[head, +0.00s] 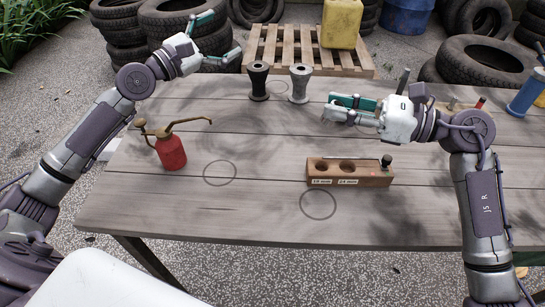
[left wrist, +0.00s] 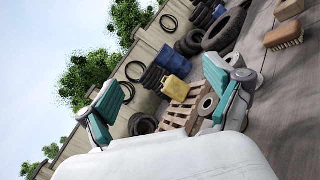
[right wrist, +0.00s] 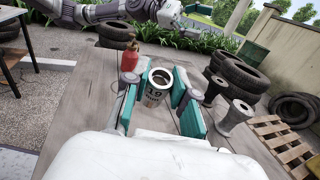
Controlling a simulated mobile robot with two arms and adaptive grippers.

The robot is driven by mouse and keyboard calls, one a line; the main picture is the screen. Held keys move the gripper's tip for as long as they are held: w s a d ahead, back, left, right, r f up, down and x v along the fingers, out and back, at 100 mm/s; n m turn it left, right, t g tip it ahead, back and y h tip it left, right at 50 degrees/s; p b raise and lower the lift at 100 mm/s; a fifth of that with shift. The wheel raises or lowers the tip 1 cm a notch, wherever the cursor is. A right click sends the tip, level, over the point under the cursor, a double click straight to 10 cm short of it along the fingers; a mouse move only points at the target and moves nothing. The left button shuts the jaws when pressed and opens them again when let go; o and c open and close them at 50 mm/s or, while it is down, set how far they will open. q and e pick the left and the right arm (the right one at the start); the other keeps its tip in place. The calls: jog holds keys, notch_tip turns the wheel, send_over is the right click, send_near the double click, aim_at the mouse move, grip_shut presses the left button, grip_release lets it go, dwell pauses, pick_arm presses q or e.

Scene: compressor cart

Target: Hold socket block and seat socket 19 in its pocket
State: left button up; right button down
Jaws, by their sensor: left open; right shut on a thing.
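The wooden socket block (head: 350,180) lies on the table in the head view, right of centre. Its top shows two open round pockets with small labels at the front, and a dark upright piece (head: 386,161) at its right end. My right gripper (head: 345,108) is above the table behind the block, shut on a metal socket. In the right wrist view this socket 19 (right wrist: 156,92) shows its number and open top between the green pads. My left gripper (head: 222,42) is raised over the table's far left, open and empty, away from the block; its spread fingers show in the left wrist view (left wrist: 165,88).
A red oil can (head: 171,152) stands left on the table. A black spool-shaped piece (head: 258,82) and a grey one (head: 299,84) stand at the back. A blue cylinder (head: 524,95) is at the far right. The table front and centre are clear.

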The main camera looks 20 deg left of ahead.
pick_arm(q)
jog(key=s+d+r+m+g+h, duration=0.2)
jog(key=s+d+g+h, duration=0.15)
jog(key=d, duration=0.45)
jog(key=s+d+r+m+g+h, duration=0.25)
jog(key=s+d, duration=0.25)
jog(key=d, duration=0.3)
notch_tip(320, 180, down, 7)
jog(key=s+d+n+g, duration=0.1)
jog(key=s+d+g, duration=0.1)
jog(key=d, duration=0.1)
jog(key=n+g+y, duration=0.2)
jog(key=g, duration=0.1)
send_near(328, 170)
jog(key=v, duration=0.3)
jog(key=shift+r, duration=0.45)
jog(key=shift+d+f, duration=0.15)
jog(key=shift+f, duration=0.05)
jog(key=x, duration=1.1)
jog(key=shift+w+f, duration=0.15)
jog(key=shift+f, duration=0.15)
jog(key=c, duration=1.4)
